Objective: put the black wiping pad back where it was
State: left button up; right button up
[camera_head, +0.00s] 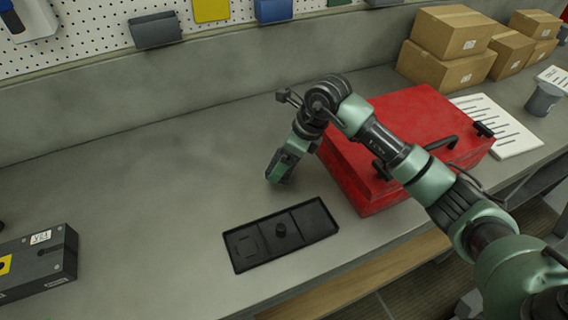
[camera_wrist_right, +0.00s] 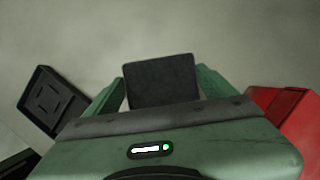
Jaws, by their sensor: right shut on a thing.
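The black wiping pad (camera_wrist_right: 161,81) is a dark square piece between the two green fingers of my right gripper (camera_wrist_right: 161,92), which is shut on it. In the head view my right gripper (camera_head: 277,178) is low over the bench, behind the black tray and left of the red case; I cannot make out the pad there. The black tray (camera_head: 315,220) has three compartments. Its left one shows a square outline, its middle one a dark round knob (camera_head: 281,230), and its right one looks empty. Part of the tray (camera_wrist_right: 43,101) also shows in the right wrist view. My left gripper is not in view.
A red case (camera_head: 415,115) with a dark handle stands right of the tray, beneath my right arm. A dark box (camera_head: 40,262) lies at the lower left. Cardboard boxes (camera_head: 452,35) stand at the back right. The bench left of my gripper is clear.

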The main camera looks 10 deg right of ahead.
notch_tip(320, 180, down, 3)
jog(key=shift+a+r+p, duration=0.1)
jog(key=shift+r+p, duration=0.1)
jog(key=shift+p, duration=0.1)
jog(key=shift+f, duration=0.2)
jog(key=shift+f+b, duration=0.25)
jog(key=shift+b, duration=0.1)
jog(key=o, duration=1)
jog(key=shift+r, duration=0.1)
jog(key=shift+o, duration=0.2)
jog(key=shift+r, duration=0.1)
